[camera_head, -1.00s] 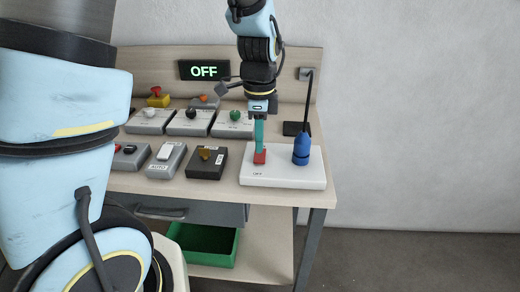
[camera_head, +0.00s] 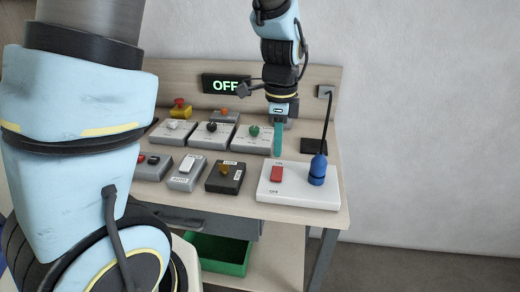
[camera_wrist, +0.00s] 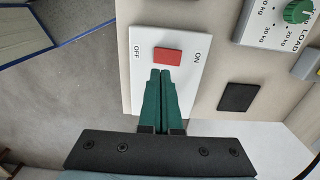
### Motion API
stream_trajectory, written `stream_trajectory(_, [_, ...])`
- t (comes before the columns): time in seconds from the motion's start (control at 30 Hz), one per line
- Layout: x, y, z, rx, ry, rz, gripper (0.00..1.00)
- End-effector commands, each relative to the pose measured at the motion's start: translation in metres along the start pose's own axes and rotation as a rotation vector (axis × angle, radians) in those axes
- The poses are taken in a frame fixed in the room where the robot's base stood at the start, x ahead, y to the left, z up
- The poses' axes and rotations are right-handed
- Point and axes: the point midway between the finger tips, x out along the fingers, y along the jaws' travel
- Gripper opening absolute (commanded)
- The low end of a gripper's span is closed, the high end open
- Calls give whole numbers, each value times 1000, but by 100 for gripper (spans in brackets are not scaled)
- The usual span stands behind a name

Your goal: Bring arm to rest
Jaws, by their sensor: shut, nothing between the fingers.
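My gripper (camera_head: 278,152) hangs from my arm above the workbench, with its green fingers pointing down and closed together. In the wrist view the shut fingers (camera_wrist: 160,75) point toward a red rocker switch (camera_wrist: 168,56) on a white panel (camera_wrist: 141,85) marked ON and OFF. Nothing is between the fingers. In the head view the red switch (camera_head: 276,174) stands on the white panel (camera_head: 300,198), in front of the fingertips and apart from them. A blue plug (camera_head: 317,170) with a black cable stands on the panel's right side.
Several grey control boxes stand in rows left of the panel, including a box with a green knob (camera_head: 254,138). A display (camera_head: 226,84) on the backboard reads OFF. A green bin (camera_head: 220,254) sits below. Free room lies above the bench and to its right.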

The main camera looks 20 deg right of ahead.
Motion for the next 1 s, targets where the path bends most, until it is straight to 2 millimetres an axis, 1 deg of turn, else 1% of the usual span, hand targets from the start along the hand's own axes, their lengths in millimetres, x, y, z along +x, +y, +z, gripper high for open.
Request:
stream_trajectory(0.07, [0,0,1,-8,0,-1,0])
stream_trajectory(0.17, [-2,0,15,-87,3,-6,0])
stream_trajectory(0.27, [-5,2,47,-292,11,-18,0])
stream_trajectory(0.3, [-7,5,64,-405,16,-26,0])
stream_trajectory(0.37, [-10,11,92,-598,24,-38,0])
stream_trajectory(0.4, [-11,17,110,-734,30,-47,0])
stream_trajectory(0.47, [-13,27,136,-936,39,-60,0])
stream_trajectory(0.5, [-14,34,152,-1068,46,-69,0])
stream_trajectory(0.6, [-16,55,187,-1374,62,-90,0])
stream_trajectory(0.7, [-17,73,212,-1618,77,-109,0])
stream_trajectory(0.83, [-18,90,229,-1823,92,-125,0])
stream_trajectory(0.9, [-18,94,234,-1879,96,-129,0])
stream_trajectory(1.0, [-18,96,235,-1908,98,-131,0])
